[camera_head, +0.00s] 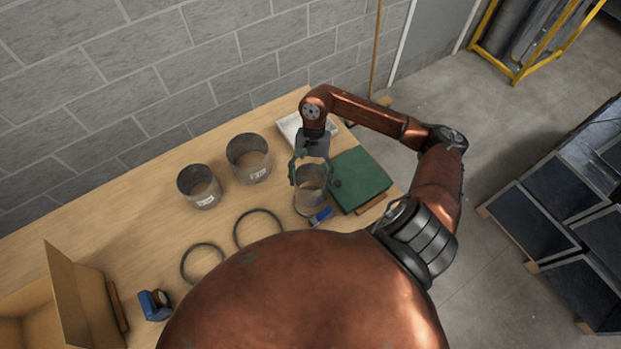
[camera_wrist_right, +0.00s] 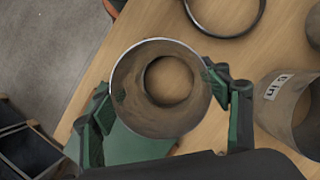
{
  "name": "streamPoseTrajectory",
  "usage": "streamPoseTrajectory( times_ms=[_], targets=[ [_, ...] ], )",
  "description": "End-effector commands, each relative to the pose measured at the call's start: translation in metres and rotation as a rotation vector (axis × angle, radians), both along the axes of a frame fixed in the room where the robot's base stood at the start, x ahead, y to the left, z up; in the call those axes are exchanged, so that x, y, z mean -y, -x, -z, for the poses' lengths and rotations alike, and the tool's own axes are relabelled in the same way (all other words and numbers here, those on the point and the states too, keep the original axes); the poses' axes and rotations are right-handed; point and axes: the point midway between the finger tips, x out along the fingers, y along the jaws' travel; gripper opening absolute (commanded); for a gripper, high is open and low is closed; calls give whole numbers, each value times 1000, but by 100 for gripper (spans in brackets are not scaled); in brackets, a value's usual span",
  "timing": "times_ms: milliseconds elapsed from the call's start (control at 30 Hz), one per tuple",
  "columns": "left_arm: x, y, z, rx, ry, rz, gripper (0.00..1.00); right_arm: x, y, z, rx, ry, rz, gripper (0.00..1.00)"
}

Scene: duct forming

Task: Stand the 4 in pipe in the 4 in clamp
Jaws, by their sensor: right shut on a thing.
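My right gripper (camera_head: 311,174) is shut on a grey metal pipe (camera_head: 311,193), with one finger on each side of its wall. In the right wrist view the gripper (camera_wrist_right: 170,105) holds the pipe (camera_wrist_right: 160,53) from outside, and I look down its open bore onto wood. The pipe looks upright in the head view. A blue part (camera_head: 320,216) shows against its lower edge; whether a clamp ring encircles the foot, or a gap remains beneath, I cannot tell. No size label shows on the held pipe. My left gripper is not in view.
Two wider labelled pipes (camera_head: 199,187) (camera_head: 249,159) stand to the left. Two dark rings (camera_head: 202,263) (camera_head: 258,229) lie nearer. A green box (camera_head: 360,182) sits right of the gripper, a pale tray (camera_head: 294,134) behind. A cardboard box (camera_head: 62,290) and blue object (camera_head: 154,305) are front left.

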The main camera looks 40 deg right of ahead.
Motion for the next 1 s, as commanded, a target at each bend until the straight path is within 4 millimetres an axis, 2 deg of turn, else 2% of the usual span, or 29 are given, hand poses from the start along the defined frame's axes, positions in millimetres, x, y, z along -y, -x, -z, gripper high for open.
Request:
streamPoseTrajectory(
  times_ms=[67, 233, 333, 467, 700, 867, 1000],
  targets=[
    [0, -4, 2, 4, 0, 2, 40, 0, -1, 6, -1, -2, 0, 42],
    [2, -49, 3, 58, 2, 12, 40, 0, 0, 18, -1, -1, 0, 42],
    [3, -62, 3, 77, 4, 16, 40, 0, 0, 24, 0, -2, -1, 42],
    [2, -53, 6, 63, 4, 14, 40, 0, 0, 33, 0, 0, 0, 42],
    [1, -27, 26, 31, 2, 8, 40, 0, 0, 47, 1, -1, -1, 42],
    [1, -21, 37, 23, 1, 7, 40, 0, 0, 55, 1, 0, -1, 42],
    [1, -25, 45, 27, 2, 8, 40, 0, 0, 62, 1, 1, 0, 42]
  ],
)
